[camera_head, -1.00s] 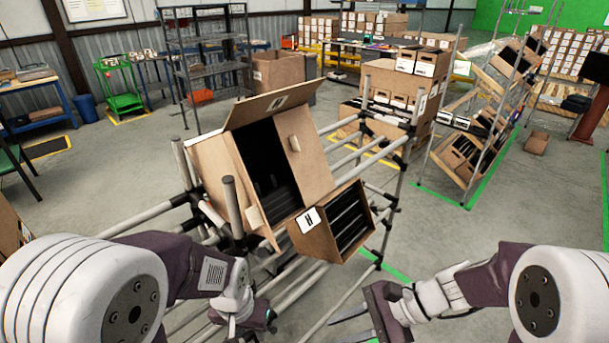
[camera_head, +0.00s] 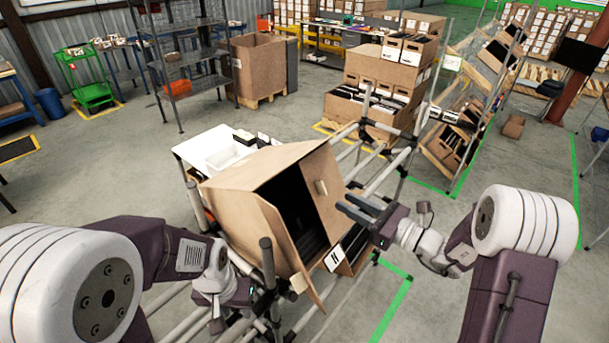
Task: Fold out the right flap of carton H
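Carton H, a brown cardboard box (camera_head: 240,210), sits tilted on a pipe rack, its dark opening facing right and toward me. Its right flap (camera_head: 323,190), with a small tab on it, stands along the right side of the opening. A flap (camera_head: 310,292) hangs at the lower edge. My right gripper (camera_head: 345,202) is just right of the right flap, its two dark fingers apart and pointing left at it. I cannot tell whether they touch. My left gripper (camera_head: 222,300) is low, left of the carton; its fingers are not clear.
A smaller box with an H label (camera_head: 333,258) sits below the opening, partly hidden. Grey rack pipes (camera_head: 268,275) stand close around the carton. A white surface with items (camera_head: 210,150) is behind it. Stacked cartons (camera_head: 385,75) stand farther back.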

